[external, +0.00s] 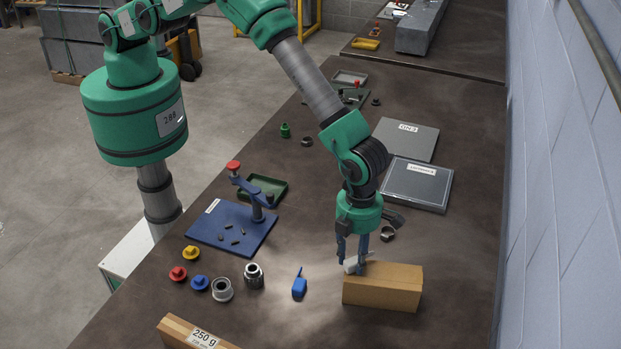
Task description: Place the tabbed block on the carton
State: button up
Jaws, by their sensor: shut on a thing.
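My gripper (354,266) points down over the left end of the brown carton (390,290). Its fingers are shut on a small white-grey block (349,264), which I take to be the tabbed block. A thin light piece shows by the fingers on the right, perhaps its tab. The block is at the carton's upper left edge and partly hidden by the fingers. I cannot tell whether it touches the carton's top. The carton lies flat on the dark bench (320,235), and most of its top is bare.
Left of the carton are a blue tabbed item (299,287), a dark metal cylinder (253,275) and a grey ring (222,290). A box labelled 250 g (195,334) lies at front left. A flat grey case (417,184) lies behind; the wall is right.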

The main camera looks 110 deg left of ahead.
aim_at(354, 258)
jog(key=shift+f, duration=0.2)
jog(key=o, duration=1.2)
jog(key=shift+c, duration=0.2)
jog(key=shift+r, duration=0.1)
notch_tip(354, 258, up, 12)
jog(key=b, duration=0.1)
jog(key=shift+b, duration=0.4)
